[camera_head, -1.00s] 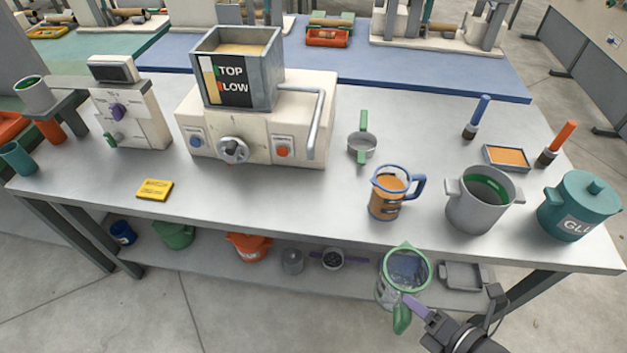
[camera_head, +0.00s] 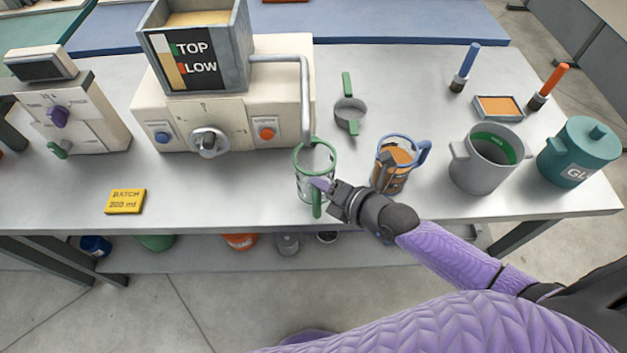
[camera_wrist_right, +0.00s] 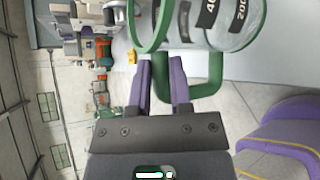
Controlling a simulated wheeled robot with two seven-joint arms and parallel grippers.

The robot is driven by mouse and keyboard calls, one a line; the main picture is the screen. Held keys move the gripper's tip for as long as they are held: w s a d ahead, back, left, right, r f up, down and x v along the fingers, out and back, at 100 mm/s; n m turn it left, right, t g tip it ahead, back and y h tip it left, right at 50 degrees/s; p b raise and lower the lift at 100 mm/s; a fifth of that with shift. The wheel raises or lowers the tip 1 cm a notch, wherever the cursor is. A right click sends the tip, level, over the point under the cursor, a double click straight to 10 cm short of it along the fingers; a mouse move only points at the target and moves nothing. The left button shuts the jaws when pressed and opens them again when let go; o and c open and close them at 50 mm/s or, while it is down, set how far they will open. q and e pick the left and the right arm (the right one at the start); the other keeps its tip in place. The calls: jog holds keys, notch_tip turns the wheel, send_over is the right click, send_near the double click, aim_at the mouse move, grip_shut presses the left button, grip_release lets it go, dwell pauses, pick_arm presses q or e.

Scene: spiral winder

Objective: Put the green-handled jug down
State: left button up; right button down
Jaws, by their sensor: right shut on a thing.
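The green-handled jug (camera_head: 302,180) is clear with a green rim and looks empty. In the head view it is over the front part of the bench, below the outlet pipe's end. I cannot tell whether its base touches the bench top. My right gripper (camera_head: 322,187) is shut on its green handle. The wrist view shows the purple fingers (camera_wrist_right: 163,82) at the handle (camera_wrist_right: 205,84), with the jug's marked wall (camera_wrist_right: 215,22) above them. My left gripper is not in view.
The blue-handled jug (camera_head: 391,177) with orange contents stands close right of my gripper. The filling machine (camera_head: 225,115) stands behind left. A small green-handled cup (camera_head: 350,112), a grey pot (camera_head: 482,165) and a yellow batch card (camera_head: 125,201) are on the bench. The front left-middle is clear.

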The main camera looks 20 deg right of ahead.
jog(key=b+x, duration=0.1)
jog(key=x, duration=0.2)
jog(key=shift+w+a+r, duration=0.1)
jog(key=shift+w+r, duration=0.05)
jog(key=shift+w, duration=0.05)
jog(key=shift+f, duration=0.4)
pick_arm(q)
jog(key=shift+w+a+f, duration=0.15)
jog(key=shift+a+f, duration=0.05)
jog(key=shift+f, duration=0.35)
pick_arm(e)
jog(key=shift+s+r, duration=0.1)
jog(key=c, duration=0.5)
grip_release()
jog(key=shift+c, duration=0.2)
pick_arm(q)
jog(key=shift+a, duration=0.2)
pick_arm(e)
jog(key=shift+s, duration=0.1)
